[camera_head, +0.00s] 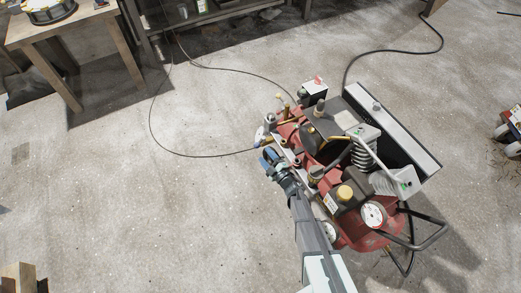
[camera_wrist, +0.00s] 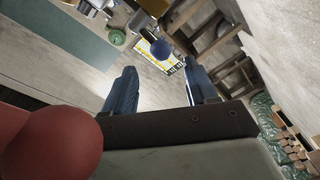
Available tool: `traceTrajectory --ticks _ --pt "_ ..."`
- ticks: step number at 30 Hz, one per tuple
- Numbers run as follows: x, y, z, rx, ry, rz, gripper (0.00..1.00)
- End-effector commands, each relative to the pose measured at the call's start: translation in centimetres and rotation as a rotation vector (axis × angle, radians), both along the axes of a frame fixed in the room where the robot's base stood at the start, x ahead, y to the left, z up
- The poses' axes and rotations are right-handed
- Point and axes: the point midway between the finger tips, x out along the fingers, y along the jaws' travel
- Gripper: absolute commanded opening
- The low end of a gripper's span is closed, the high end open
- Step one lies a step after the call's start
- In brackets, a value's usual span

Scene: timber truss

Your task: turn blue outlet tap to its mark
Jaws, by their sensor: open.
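A red air compressor (camera_head: 350,228) stands on the floor in the head view. My gripper (camera_head: 268,155) is at its left side, close to the manifold. In the wrist view a round blue knob (camera_wrist: 160,47) appears ahead of my gripper (camera_wrist: 159,76), roughly between the lines of the two fingers. The fingers are apart with nothing between them. A yellow and white plate with dark markings (camera_wrist: 152,55) shows behind the knob. I cannot read the tap's mark or its angle.
The rounded red tank end (camera_wrist: 50,143) is close at the lower left of the wrist view. A thin black hose (camera_head: 152,110) runs from the manifold across the floor. A wooden table (camera_head: 62,30) stands at the upper left.

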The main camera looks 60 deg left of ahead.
Motion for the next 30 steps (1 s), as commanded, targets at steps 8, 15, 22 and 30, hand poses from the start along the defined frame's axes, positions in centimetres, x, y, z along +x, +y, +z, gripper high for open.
traceTrajectory --ticks 8,15,22,30 --pt "0.4 -4.4 0.1 0.000 0.000 0.000 0.57" --pt "0.6 -5.7 0.1 0.001 0.000 -0.001 0.57" --pt "0.6 -5.8 0.0 0.001 0.000 0.000 0.57" --pt "-0.7 -5.3 0.0 0.002 0.000 0.020 0.58"
